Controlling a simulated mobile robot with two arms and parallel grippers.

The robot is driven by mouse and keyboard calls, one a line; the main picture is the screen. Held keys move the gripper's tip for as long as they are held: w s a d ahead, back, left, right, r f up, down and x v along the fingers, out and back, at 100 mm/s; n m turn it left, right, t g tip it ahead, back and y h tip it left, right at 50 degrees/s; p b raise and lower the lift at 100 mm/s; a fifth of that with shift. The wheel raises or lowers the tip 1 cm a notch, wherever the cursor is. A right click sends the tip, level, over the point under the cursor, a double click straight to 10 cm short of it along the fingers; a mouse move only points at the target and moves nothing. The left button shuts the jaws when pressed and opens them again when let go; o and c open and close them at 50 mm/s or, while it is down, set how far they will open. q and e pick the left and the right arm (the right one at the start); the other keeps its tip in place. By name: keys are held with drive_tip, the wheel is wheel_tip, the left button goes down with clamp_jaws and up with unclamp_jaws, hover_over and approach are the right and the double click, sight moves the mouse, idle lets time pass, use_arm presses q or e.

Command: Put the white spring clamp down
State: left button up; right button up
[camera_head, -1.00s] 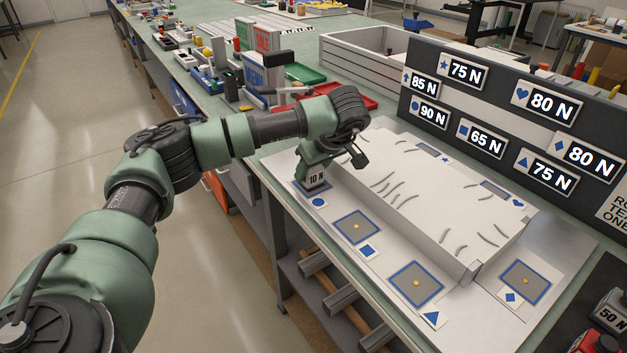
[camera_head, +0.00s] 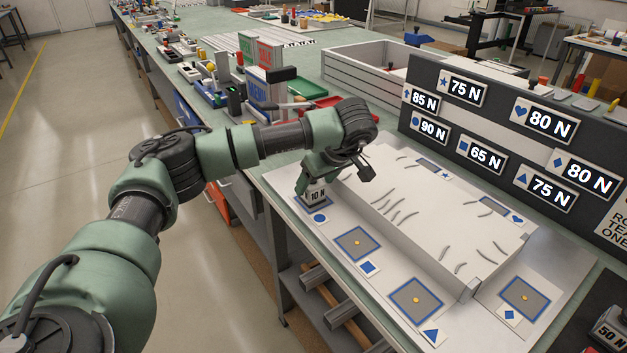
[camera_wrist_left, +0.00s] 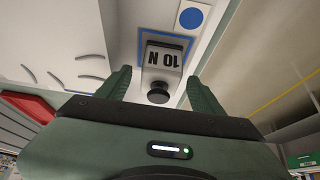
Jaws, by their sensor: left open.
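The white spring clamp (camera_head: 318,195), a white block marked 10 N, stands upright on the flat plate at the pad by the blue circle. In the left wrist view its marked face (camera_wrist_left: 165,54) and round black knob (camera_wrist_left: 158,93) show. My left gripper (camera_head: 313,184) is over the clamp, pointing down. In the left wrist view my left gripper (camera_wrist_left: 158,85) is open, one finger on each side of the knob, with gaps visible between fingers and knob. The gripper hides the clamp's top in the head view. My right gripper is out of view.
Bare blue-edged pads lie by the square (camera_head: 358,244), triangle (camera_head: 414,300) and diamond (camera_head: 525,295). A raised white slotted block (camera_head: 440,215) stands just right of the clamp. A dark board (camera_head: 500,125) with force labels stands behind. A 50 N block (camera_head: 612,328) is at lower right.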

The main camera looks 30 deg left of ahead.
use_arm(q)
drive_tip(key=p+v, duration=0.5)
drive_tip(key=v, duration=0.4)
drive_tip(key=shift+r, duration=0.3)
